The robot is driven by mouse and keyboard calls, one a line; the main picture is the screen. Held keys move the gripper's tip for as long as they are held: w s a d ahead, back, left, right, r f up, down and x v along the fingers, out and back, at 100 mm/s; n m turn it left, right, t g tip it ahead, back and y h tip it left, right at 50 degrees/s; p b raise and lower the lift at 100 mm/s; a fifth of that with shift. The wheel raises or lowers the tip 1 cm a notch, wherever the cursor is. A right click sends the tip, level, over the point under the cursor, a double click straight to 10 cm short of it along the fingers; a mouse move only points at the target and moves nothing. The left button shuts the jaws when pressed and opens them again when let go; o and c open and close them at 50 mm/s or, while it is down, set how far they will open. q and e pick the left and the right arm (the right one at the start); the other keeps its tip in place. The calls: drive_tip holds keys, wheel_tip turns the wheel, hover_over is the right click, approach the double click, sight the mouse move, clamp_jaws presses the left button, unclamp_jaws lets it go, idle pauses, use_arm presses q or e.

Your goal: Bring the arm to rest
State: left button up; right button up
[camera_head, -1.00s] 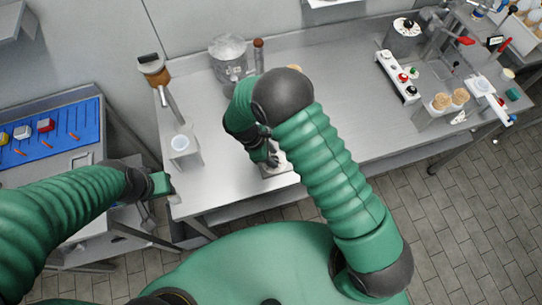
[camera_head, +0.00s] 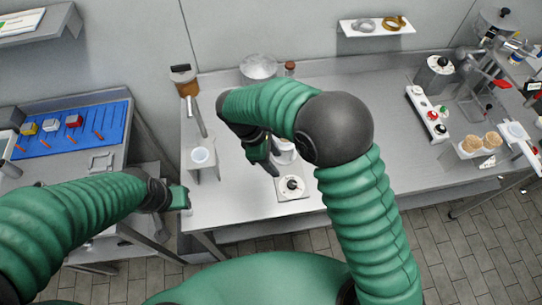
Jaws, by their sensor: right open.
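My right arm (camera_head: 360,200) reaches over the steel table and bends back to the left at its dark elbow. My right gripper (camera_head: 268,164) is open above the table, with its fingers pointing down. Just right of and below its fingertips is a small pale plate with a dark round knob (camera_head: 291,187). A white object (camera_head: 284,152), partly hidden by the arm, stands just behind the fingers. My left gripper (camera_head: 181,197) is at the table's left front edge; its jaw state is unclear.
A stand with a white cup (camera_head: 201,158) is at the table's left. A control box with coloured buttons (camera_head: 427,112) and a holder with cones (camera_head: 482,145) are at the right. A blue mat (camera_head: 72,130) lies on the left side table. The table's middle right is clear.

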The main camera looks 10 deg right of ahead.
drive_tip(key=v, duration=0.2)
drive_tip(key=shift+w+a+r, duration=0.1)
drive_tip(key=shift+a+r, duration=0.05)
drive_tip(key=shift+r, duration=0.25)
drive_tip(key=s+d+f+m+t+y+b, duration=0.2)
drive_tip(key=s+d+m+t+y, duration=0.1)
drive_tip(key=s+d+m, duration=0.8)
drive_tip(key=d+m+y, duration=0.1)
drive_tip(key=d+m, duration=0.2)
drive_tip(key=m, duration=0.1)
drive_tip(key=shift+s+d+f+t, duration=0.15)
drive_tip(key=shift+s+d+t, duration=0.05)
drive_tip(key=shift+s+t, duration=0.1)
drive_tip(key=shift+a, duration=0.3)
drive_tip(key=shift+d, duration=0.1)
drive_tip(key=shift+c, duration=0.4)
